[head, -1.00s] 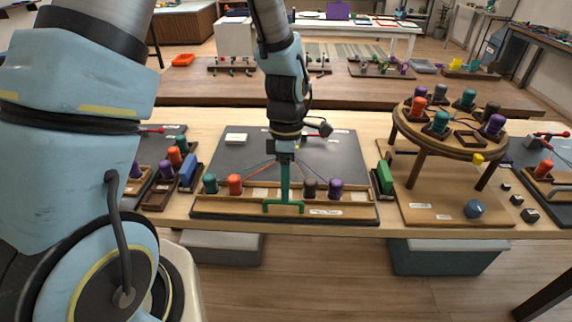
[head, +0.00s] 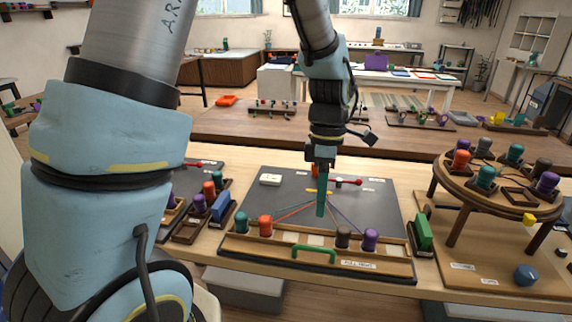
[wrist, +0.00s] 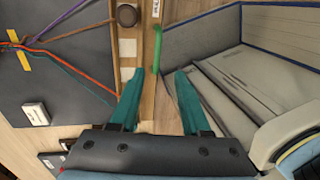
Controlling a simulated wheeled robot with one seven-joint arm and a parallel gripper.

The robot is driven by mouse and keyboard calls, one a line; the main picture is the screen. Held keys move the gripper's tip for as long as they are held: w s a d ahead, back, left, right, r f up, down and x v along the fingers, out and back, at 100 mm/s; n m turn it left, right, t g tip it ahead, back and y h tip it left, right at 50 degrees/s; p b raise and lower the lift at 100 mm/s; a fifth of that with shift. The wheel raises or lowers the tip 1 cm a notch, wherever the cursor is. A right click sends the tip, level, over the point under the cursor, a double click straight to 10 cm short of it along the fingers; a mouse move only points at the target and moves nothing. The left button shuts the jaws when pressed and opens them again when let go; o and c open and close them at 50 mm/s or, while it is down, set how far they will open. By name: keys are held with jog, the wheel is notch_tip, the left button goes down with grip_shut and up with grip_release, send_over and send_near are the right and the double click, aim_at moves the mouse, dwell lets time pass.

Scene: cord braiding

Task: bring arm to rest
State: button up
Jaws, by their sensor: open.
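My gripper (head: 320,196) has teal fingers and hangs over the front part of the dark braiding board (head: 370,215). It is open and empty in the wrist view (wrist: 160,75). The green handle (head: 315,249) on the board's wooden front rail lies below the fingers, apart from them; it also shows in the wrist view (wrist: 157,45). On the rail stand a teal spool (head: 241,222), an orange spool (head: 265,226), a brown spool (head: 343,237) and a purple spool (head: 370,240). Coloured cords run from the spools to a yellow strip (wrist: 18,54).
A round raised stand (head: 500,197) with several spools is at the right. A green block (head: 424,234) and a blue block (head: 221,207) flank the board. A white block (head: 270,180) lies on it. A grey bin (wrist: 215,60) is below the table edge.

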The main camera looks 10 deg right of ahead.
jog(key=w+a+r+m+t, duration=0.1)
jog(key=w+a+m, duration=0.1)
jog(key=a+m, duration=0.5)
jog(key=w+a+r+m+t+h, duration=0.1)
jog(key=a+m, duration=0.6)
jog(key=a, duration=1.2)
jog(key=shift+w+a+r+t, duration=0.15)
jog(key=shift+w+r+t, duration=0.3)
jog(key=shift+w+t, duration=0.5)
